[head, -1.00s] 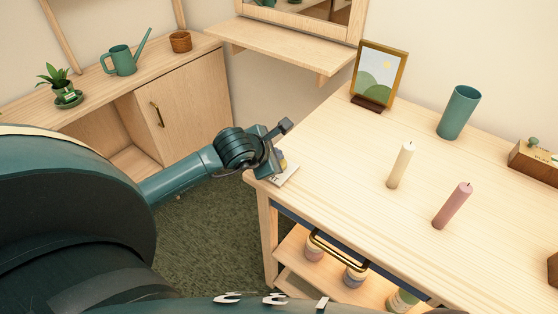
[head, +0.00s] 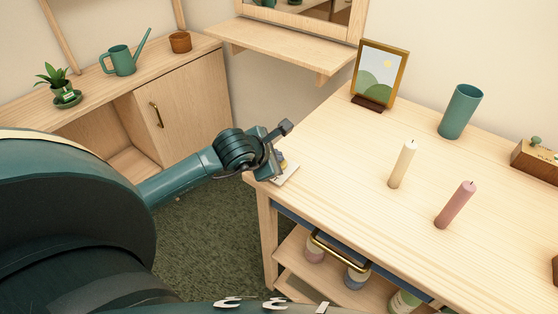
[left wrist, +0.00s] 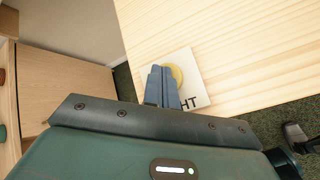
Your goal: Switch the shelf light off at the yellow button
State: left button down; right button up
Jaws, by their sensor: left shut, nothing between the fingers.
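The yellow button (left wrist: 177,76) sits on a white plate (left wrist: 194,73) at the table's corner; the letters "HT" show beside my fingers. In the head view, the plate (head: 287,178) is partly hidden by my left gripper (head: 280,163). The left gripper is shut and empty. Its fingertips (left wrist: 161,86) overlap the button's edge in the left wrist view; I cannot tell whether they touch it. The lower shelf (head: 294,250) under the table looks unlit, without a warm glow. The lamp itself is not visible. My right gripper is not in view.
On the tabletop (head: 340,200) stand a cream candle (head: 402,165), a pink candle (head: 455,205), a framed picture (head: 380,72), a teal vase (head: 460,112) and a wooden box (head: 535,158). A cabinet (head: 185,105) stands left, with carpet between.

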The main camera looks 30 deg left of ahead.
pick_arm(q)
jog(key=shift+r, duration=0.4)
jog(key=shift+r+p, duration=1.6)
jog(key=shift+r, duration=1.5)
jog(key=shift+f, duration=0.1)
